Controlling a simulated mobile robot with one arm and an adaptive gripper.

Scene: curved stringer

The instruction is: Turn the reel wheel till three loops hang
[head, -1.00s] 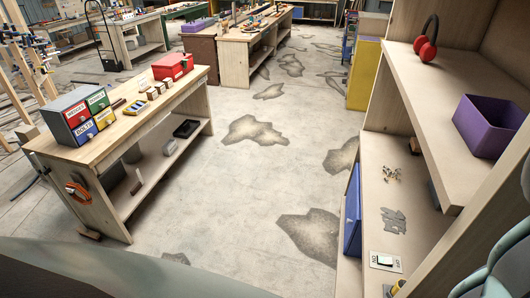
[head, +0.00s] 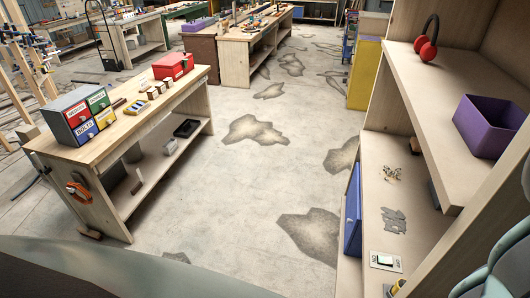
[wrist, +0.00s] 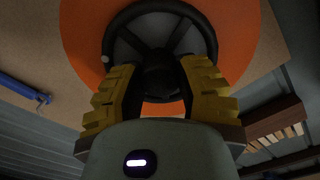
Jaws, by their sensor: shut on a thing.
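In the wrist view a black spoked wheel (wrist: 160,13) sits in front of a large orange disc (wrist: 82,32). My gripper (wrist: 161,82) has its two yellow, ridged fingers on either side of the wheel's dark hub and is shut on the wheel. The exact contact is too dark to tell. No hanging loops can be made out in the wrist view. In the head view a small orange item with a dark part (head: 77,191) is on the end of the left workbench; I cannot tell whether it is the same reel. My gripper is not in the head view.
In the wrist view a blue tool (wrist: 25,90) is at the left and a brown wooden rack (wrist: 275,125) at the lower right. In the head view a workbench (head: 150,120) stands left and shelving (head: 410,105) right, with clear floor (head: 215,195) between.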

